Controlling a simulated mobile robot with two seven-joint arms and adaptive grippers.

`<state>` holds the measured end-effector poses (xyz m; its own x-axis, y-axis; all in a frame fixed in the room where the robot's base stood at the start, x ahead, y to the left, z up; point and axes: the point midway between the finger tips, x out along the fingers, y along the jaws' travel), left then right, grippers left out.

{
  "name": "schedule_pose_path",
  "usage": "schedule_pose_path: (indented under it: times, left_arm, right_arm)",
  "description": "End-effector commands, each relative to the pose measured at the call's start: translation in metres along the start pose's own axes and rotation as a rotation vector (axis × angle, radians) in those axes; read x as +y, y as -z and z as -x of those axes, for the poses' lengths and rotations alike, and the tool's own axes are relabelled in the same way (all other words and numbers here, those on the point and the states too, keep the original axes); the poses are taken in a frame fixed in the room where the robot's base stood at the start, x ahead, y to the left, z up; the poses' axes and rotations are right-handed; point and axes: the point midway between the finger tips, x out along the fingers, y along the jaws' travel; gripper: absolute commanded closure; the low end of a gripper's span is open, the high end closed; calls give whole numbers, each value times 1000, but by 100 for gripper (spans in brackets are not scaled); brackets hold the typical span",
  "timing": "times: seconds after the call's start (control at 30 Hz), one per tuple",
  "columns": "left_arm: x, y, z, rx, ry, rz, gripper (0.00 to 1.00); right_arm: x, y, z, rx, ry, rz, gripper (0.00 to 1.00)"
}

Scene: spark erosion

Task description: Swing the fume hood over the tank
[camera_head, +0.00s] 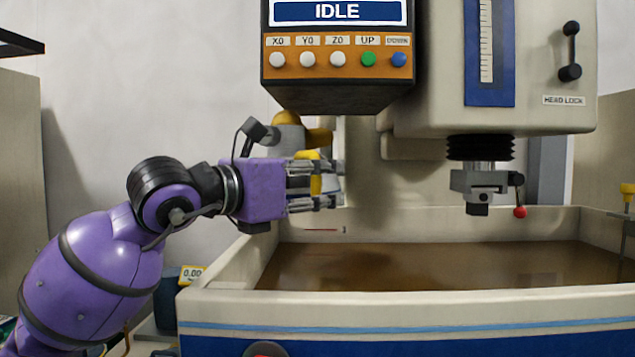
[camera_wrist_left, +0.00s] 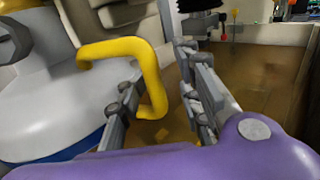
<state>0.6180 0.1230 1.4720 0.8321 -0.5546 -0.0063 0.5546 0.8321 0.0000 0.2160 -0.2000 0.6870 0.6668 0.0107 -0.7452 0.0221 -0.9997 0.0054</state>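The fume hood shows in the left wrist view as a pale cone (camera_wrist_left: 65,110) with a blue lower edge and a yellow bar handle (camera_wrist_left: 148,72). In the head view it is mostly hidden behind my left gripper. The yellow handle (camera_head: 316,178) shows between the fingers there. My left gripper (camera_head: 318,184) is open, with its fingers on either side of the handle; a gap shows beside the handle in the wrist view (camera_wrist_left: 165,95). The tank (camera_head: 420,303), holding brown liquid, lies to the right and below. My right gripper is not in view.
The control box (camera_head: 338,60) reading IDLE hangs just above my left gripper. The machine head (camera_head: 530,60) with its electrode holder (camera_head: 478,183) and red-tipped lever stands over the tank. The space above the liquid is otherwise clear.

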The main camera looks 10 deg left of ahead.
Motion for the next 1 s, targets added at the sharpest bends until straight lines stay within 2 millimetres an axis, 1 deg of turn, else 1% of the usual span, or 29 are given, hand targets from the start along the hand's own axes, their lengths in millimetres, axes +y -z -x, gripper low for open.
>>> schedule_pose_path:
  times: [0.17,0.23,0.37,0.47,0.7,0.8,0.9,1.0]
  left_arm:
    - [2,-2,0,-4,-3,0,68]
    - [2,-3,1,-5,-4,-1,68]
    - [2,-3,10,-5,-5,-1,68]
    - [2,-2,26,-5,-6,-3,68]
    - [1,-1,78,-2,-6,-3,68]
    - [1,-1,97,-2,-5,-1,68]
    - [1,-1,109,-2,-4,-1,68]
    - [1,-1,117,-2,-3,0,68]
  right_arm:
    - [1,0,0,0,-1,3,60]
    - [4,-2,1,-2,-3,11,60]
    - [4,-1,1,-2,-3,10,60]
    - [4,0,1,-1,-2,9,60]
    - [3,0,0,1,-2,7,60]
    - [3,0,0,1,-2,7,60]
    - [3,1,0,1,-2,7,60]
    - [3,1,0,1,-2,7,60]
